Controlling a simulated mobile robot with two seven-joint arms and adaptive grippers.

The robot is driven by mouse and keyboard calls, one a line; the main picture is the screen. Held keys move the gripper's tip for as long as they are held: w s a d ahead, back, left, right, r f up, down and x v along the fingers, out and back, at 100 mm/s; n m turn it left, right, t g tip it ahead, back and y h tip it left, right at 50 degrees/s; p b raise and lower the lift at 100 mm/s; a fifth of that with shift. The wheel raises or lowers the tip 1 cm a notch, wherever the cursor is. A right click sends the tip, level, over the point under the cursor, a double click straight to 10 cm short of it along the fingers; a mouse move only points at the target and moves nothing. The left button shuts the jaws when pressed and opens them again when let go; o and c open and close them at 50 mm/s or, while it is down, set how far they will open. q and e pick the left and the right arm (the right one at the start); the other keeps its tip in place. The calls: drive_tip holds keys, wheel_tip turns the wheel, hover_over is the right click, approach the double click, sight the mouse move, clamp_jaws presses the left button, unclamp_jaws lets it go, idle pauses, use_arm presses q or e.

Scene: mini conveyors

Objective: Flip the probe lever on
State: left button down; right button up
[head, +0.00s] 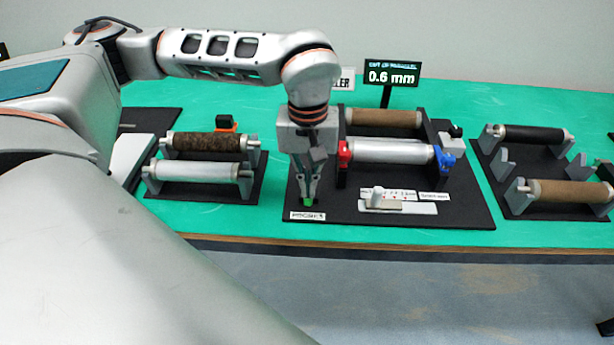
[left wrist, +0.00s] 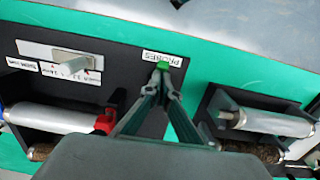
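The probe station is a black board (head: 450,208) with a white label (head: 307,216) in front, which reads PROBES in the left wrist view (left wrist: 162,58). A small green piece (head: 308,203), apparently the probe lever's tip, shows just behind the label; it also shows in the left wrist view (left wrist: 163,66). My left gripper (head: 308,196) points down right at it. Its fingers come together at the tips in the left wrist view (left wrist: 163,76). The fingers hide most of the lever, so I cannot tell whether they touch it or how it is tilted. My right gripper is not in view.
Right of my gripper are a silver roller (head: 390,151) with red (head: 344,151) and blue (head: 444,160) end pieces, and a white slider knob (head: 378,195). A display (head: 391,73) reads 0.6 mm. Roller racks stand left (head: 200,190) and right (head: 550,203). The table's front edge is close.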

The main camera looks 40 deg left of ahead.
use_arm(q)
drive_tip(key=shift+s+d+f+g, duration=0.2)
drive_tip(key=shift+s+f+g, duration=0.1)
drive_tip(key=shift+s+f, duration=0.25)
drive_tip(key=shift+r, duration=0.1)
drive_tip(key=shift+w, duration=0.1)
drive_tip(key=shift+w+a+r, duration=0.25)
drive_tip(key=shift+w+a, duration=0.05)
drive_tip(key=shift+w, duration=0.25)
drive_tip(key=shift+w+r, duration=0.1)
